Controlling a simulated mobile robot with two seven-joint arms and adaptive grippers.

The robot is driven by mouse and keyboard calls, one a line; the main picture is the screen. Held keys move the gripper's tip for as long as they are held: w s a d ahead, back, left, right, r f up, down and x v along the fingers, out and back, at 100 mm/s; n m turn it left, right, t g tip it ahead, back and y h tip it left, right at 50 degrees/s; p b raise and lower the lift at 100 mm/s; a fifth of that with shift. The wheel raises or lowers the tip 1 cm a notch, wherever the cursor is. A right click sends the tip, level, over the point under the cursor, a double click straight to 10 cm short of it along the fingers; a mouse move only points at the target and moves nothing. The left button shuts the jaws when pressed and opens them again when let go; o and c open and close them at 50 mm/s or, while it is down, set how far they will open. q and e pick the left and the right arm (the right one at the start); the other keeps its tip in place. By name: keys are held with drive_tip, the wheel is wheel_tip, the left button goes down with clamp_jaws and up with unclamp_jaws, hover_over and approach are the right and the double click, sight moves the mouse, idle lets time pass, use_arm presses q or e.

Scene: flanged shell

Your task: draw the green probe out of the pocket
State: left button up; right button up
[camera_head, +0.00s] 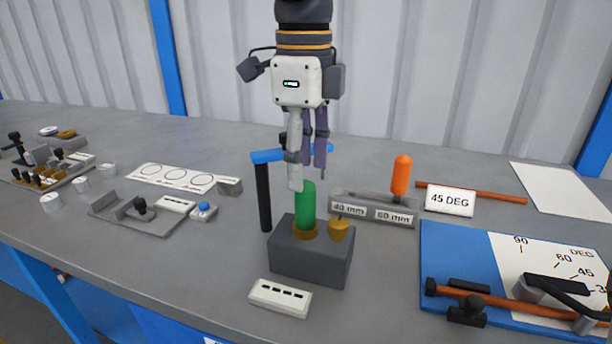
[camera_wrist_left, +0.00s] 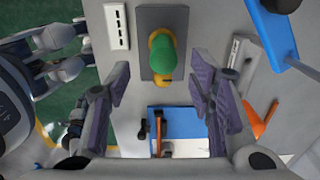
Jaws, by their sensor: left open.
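The green probe (camera_head: 305,206) stands upright in a brass-rimmed pocket of the dark grey block (camera_head: 310,258). In the left wrist view the green probe (camera_wrist_left: 161,55) shows from above, over the block (camera_wrist_left: 178,20). A brass knob (camera_head: 340,231) sits on the block to the right of the probe. My left gripper (camera_head: 308,172) points down above the probe, open and empty. In the left wrist view its two purple-padded fingers (camera_wrist_left: 160,85) are wide apart, and the probe appears between their lines, towards the top. The probe's lower end is hidden in the pocket.
A black post with a blue top (camera_head: 263,195) stands close left of the block. Behind right is a grey holder (camera_head: 372,208) with an upright orange-handled piece (camera_head: 401,176). A label plate (camera_head: 280,298) lies in front. A blue angle board (camera_head: 455,255) lies at right.

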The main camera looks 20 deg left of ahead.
sight(305, 183)
use_arm(q)
wheel_tip(305, 183, down, 6)
drive_tip(key=shift+w+f, duration=0.15)
clamp_jaws()
drive_tip(key=shift+r+p, duration=0.45)
drive_tip(key=shift+r, duration=3.1)
